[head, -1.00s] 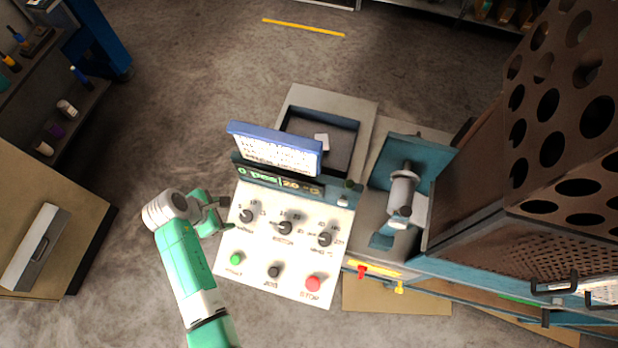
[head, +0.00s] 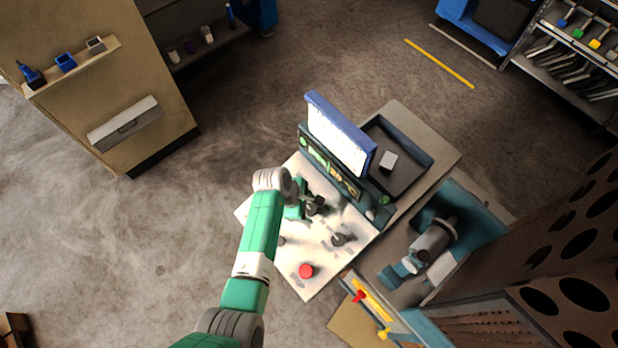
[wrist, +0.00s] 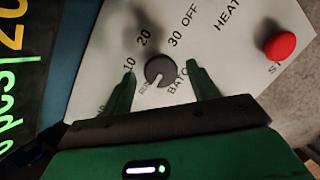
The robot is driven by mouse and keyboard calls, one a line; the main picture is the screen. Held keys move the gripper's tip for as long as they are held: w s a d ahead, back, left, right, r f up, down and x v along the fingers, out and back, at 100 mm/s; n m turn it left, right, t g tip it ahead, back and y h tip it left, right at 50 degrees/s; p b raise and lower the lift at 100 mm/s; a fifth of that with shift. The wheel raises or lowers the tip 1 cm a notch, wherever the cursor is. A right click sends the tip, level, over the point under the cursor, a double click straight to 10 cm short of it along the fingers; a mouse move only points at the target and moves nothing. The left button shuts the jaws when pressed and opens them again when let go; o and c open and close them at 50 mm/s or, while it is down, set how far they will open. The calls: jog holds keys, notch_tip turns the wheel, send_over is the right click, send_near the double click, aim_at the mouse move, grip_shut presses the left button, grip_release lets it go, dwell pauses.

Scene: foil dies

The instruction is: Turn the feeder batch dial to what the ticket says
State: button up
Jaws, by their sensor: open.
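The batch dial (wrist: 160,71) is a round dark knob with a pale pointer mark, on the white control panel (wrist: 235,75). In the wrist view, 10, 20 and 30 are printed around it, and its mark points down-left, away from 20 and 30. My gripper (wrist: 161,88) is open, with one green finger on each side of the dial; I cannot tell whether they touch it. In the head view my gripper (head: 316,203) covers most of that dial. The ticket (head: 339,138) is a white sheet on a blue-framed board behind the panel; its writing is unreadable.
A heat dial (head: 340,240) sits to the right of the batch dial. A red stop button (head: 306,271) is near the panel's front edge. A display (wrist: 22,75) with green and yellow characters borders the panel. A dark tray (head: 412,160) lies behind the ticket board.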

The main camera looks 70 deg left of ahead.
jog(key=shift+w+f, duration=0.1)
jog(key=shift+f, duration=0.15)
jog(key=shift+c, duration=0.5)
jog(key=c, duration=0.9)
